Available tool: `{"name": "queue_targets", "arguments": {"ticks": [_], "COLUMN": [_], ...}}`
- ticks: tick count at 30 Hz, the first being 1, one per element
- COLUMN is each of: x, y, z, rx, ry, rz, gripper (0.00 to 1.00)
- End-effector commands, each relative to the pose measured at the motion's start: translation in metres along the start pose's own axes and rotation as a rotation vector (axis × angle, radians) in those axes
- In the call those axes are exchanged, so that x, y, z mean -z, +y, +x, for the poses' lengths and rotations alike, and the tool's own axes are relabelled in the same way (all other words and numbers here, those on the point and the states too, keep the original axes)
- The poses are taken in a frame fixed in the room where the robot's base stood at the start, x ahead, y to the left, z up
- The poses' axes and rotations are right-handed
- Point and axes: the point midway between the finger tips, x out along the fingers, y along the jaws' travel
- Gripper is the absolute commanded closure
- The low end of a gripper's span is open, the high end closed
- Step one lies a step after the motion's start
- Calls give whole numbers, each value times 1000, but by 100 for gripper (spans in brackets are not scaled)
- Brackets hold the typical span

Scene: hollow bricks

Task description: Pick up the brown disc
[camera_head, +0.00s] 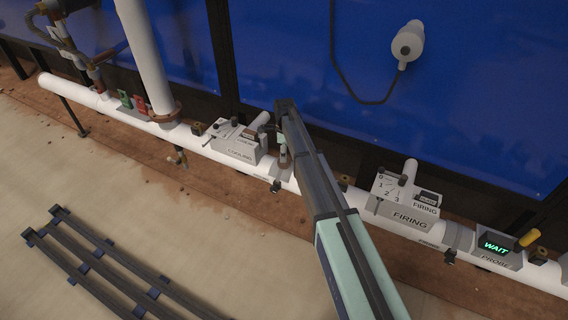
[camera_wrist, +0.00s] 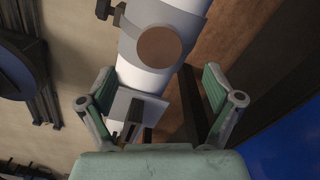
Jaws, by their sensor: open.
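The brown disc (camera_wrist: 159,45) is round, flat and plain. In the wrist view it shows above the centre, in front of a pale band of the white pipe (camera_wrist: 128,77). I cannot make it out with certainty in the head view. My gripper (camera_wrist: 157,80) is open and empty, with one green finger to each side of the picture. The disc lies ahead of the gap between the fingers, and neither finger touches it. In the head view my gripper (camera_head: 283,148) is over the pipe, partly hidden by my dark arm.
A grey box (camera_wrist: 134,108) is fixed to the pipe below the disc. The head view shows the COOLING box (camera_head: 237,145) left of my gripper and the FIRING box (camera_head: 406,207) right of it. A blue wall (camera_head: 455,100) stands behind. Dark floor rails (camera_head: 115,265) lie at lower left.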

Motion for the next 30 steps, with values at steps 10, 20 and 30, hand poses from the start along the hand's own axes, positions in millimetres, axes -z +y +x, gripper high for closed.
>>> {"name": "queue_targets", "arguments": {"ticks": [10,20,30], "x": [-1,-1,-1], "y": [1,1,1], "z": [31,52,52], "rx": [-2,1,0], "ry": [1,0,0], "rz": [0,0,0], "gripper": [9,9,54]}}
